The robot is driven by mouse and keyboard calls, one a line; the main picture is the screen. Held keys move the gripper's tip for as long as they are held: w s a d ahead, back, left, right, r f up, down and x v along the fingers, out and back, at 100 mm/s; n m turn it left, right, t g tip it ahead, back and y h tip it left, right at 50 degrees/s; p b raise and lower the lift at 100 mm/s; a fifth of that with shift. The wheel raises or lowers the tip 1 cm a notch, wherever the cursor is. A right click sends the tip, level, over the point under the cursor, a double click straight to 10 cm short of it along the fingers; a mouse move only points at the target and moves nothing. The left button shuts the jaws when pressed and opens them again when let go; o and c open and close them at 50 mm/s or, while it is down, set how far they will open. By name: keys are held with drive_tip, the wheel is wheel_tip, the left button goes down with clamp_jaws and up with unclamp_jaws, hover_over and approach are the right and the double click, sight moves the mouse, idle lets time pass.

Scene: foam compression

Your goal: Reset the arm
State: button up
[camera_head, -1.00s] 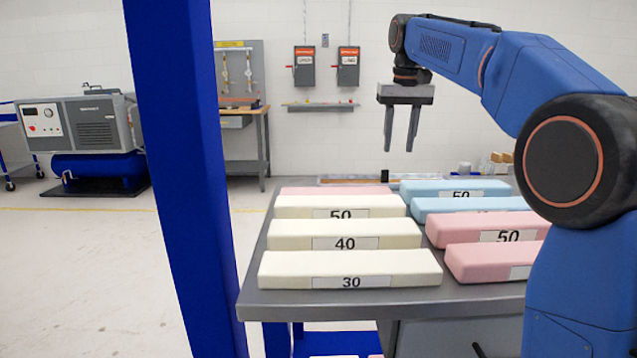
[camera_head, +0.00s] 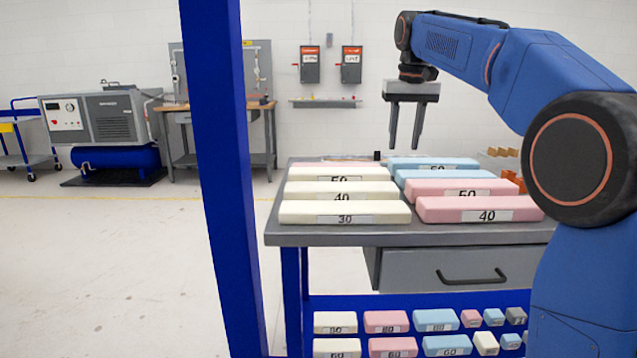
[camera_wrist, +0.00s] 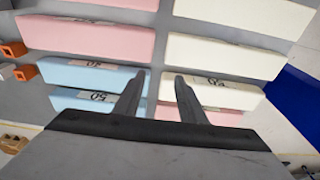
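My gripper (camera_head: 404,145) hangs from my blue arm, fingers pointing down, above the far part of the grey table (camera_head: 330,240). Its two fingers are apart with nothing between them. In the wrist view my gripper (camera_wrist: 158,75) also shows its fingers spread over the foam blocks, touching none that I can make out. Cream blocks lie on the left of the table, the nearest cream block (camera_head: 343,211) marked 30. A pink block (camera_head: 440,208) marked 40 and blue blocks (camera_head: 433,163) lie on the right.
A blue post (camera_head: 225,180) stands left of the table. A drawer (camera_head: 445,267) and a lower shelf with several small blocks (camera_head: 386,321) are under the tabletop. A compressor (camera_head: 105,125) and a workbench (camera_head: 225,107) stand behind. The floor at left is clear.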

drive_tip(key=shift+t, duration=0.4)
drive_tip(key=s+d+f, duration=0.1)
drive_tip(key=s, duration=0.3)
drive_tip(key=s+d+f, duration=0.1)
drive_tip(key=s, duration=0.3)
drive_tip(key=s+d+f, duration=0.1)
drive_tip(key=s+f, duration=0.1)
drive_tip(key=s, duration=0.3)
drive_tip(key=shift+d+f, duration=0.1)
drive_tip(key=s+d+f+t, duration=0.1)
drive_tip(key=s+d+f, duration=0.1)
drive_tip(key=s+f, duration=1.1)
drive_tip(key=s+d+f+t, duration=0.1)
drive_tip(key=s+f, duration=1.2)
drive_tip(key=s, duration=0.2)
drive_tip(key=shift+s+d+f, duration=0.3)
drive_tip(key=shift+d, duration=0.1)
